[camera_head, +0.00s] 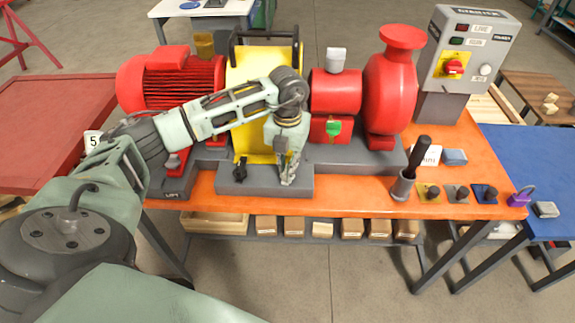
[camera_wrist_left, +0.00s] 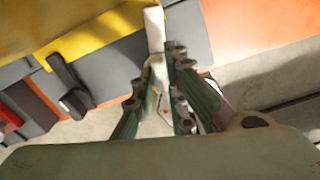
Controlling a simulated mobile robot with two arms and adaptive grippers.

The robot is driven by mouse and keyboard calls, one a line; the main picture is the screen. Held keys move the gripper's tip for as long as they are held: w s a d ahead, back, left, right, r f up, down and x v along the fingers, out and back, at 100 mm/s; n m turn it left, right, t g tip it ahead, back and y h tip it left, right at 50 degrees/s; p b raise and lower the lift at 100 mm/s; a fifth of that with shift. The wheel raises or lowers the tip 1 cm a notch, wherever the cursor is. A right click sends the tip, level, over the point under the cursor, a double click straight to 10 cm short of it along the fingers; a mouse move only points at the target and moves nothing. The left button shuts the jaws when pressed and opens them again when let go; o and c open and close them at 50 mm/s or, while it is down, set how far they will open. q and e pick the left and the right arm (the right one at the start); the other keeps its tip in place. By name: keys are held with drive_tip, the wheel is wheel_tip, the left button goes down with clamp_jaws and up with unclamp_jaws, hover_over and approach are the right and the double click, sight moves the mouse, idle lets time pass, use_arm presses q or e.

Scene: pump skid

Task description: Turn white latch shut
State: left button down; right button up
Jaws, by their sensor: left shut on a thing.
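The white latch (camera_wrist_left: 154,28) sits at the edge of the yellow guard (camera_wrist_left: 90,28), against the dark grey base, in the left wrist view. My left gripper (camera_wrist_left: 163,70) is shut on the latch's near end, with the fingers on either side of it. In the head view my left gripper (camera_head: 289,178) points down at the guard's lower right front and hides most of the latch. A black latch (camera_head: 240,168) is at the guard's lower left; it also shows in the left wrist view (camera_wrist_left: 70,85). My right gripper is not in view.
A red motor (camera_head: 170,82) stands left of the guard and a red pump (camera_head: 390,90) right. A control box (camera_head: 465,50) stands behind.

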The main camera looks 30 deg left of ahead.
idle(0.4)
use_arm(q)
drive_tip(key=c, duration=1.8)
unclamp_jaws()
drive_tip(key=shift+o, duration=0.2)
wheel_tip(320, 180, up, 12)
